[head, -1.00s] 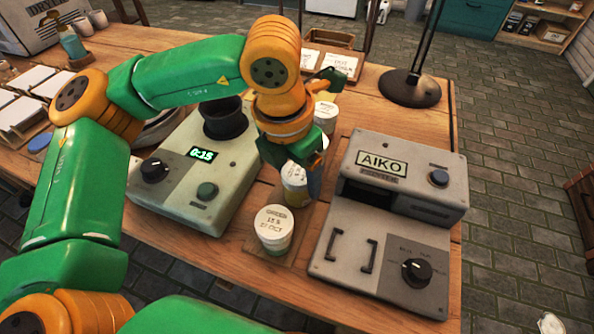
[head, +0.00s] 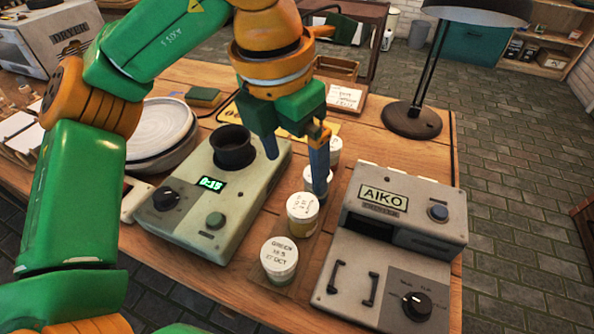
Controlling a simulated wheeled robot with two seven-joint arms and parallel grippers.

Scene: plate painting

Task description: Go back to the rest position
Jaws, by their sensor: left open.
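My left gripper (head: 296,165) is open and empty, with its fingers pointing down above the row of jars. One finger hangs in front of the jars and the other is by the grey machine with the green display. The front jar (head: 279,261) has a white lid with handwriting that starts with "GREEN". Behind it stands a jar with a yellowish body (head: 302,215). Two more white-lidded jars are partly hidden behind the gripper finger. My right gripper is not in view.
The grey machine (head: 215,222) with a dark cup stands left of the jars. The AIKO machine (head: 400,215) stands right of them. A black lamp (head: 411,121) is behind it. White plates (head: 160,135) are stacked at the left, near my left arm.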

